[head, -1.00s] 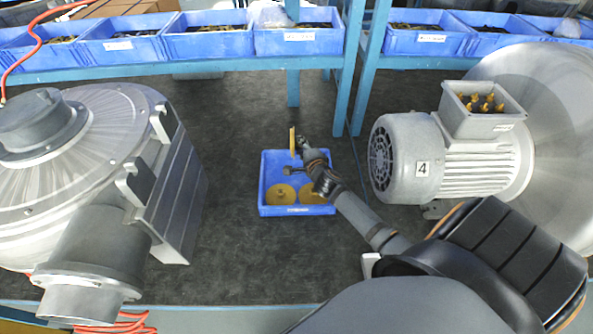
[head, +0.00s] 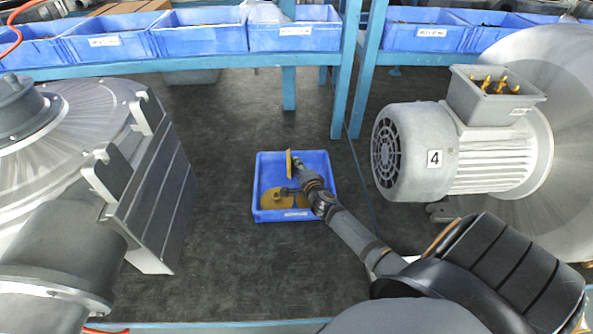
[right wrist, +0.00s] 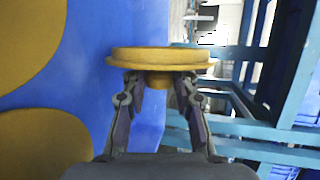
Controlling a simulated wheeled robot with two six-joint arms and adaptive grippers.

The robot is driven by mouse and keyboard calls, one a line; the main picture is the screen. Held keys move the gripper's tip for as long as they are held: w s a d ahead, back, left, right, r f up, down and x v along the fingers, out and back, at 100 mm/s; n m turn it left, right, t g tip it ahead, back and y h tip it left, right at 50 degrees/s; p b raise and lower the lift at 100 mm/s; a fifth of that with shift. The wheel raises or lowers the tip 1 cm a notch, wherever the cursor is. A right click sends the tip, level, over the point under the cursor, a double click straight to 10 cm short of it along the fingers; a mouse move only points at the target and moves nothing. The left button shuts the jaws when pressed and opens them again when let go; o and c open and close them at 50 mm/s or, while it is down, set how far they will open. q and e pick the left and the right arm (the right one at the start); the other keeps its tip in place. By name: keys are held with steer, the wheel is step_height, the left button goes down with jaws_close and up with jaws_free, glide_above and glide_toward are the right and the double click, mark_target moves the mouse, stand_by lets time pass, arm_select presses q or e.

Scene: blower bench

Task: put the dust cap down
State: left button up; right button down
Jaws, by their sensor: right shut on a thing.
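The dust cap (head: 289,162) is a yellow disc, held on edge over the blue tray (head: 262,182) in the head view. My right gripper (head: 298,164) is shut on it. In the right wrist view the two fingers (right wrist: 160,95) close on the stub under the yellow cap (right wrist: 160,57). Two more yellow discs lie in the tray; one (head: 273,199) shows at the front left and the other is partly hidden by my right arm. I cannot tell whether the held cap touches the tray. My left gripper is out of view.
A grey motor marked 4 (head: 435,155) stands to the right of the tray. A large metal blower housing (head: 85,115) stands to the left. A blue shelf with blue bins (head: 200,38) runs along the back. The dark bench top (head: 215,130) is clear around the tray.

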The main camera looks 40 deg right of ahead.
steer(key=shift+s+f, duration=0.1)
steer(key=shift+f, duration=0.05)
steer(key=shift+f+b, duration=0.15)
steer(key=shift+b, duration=0.15)
steer(key=c, duration=1)
jaws_free()
steer(key=shift+c, duration=0.2)
steer(key=shift+r, duration=0.3)
steer(key=shift+s+a+r+p, duration=0.1)
steer(key=shift+s+r+p, duration=0.1)
steer(key=shift+p, duration=0.2)
steer(key=v, duration=1.1)
steer(key=shift+s, duration=0.25)
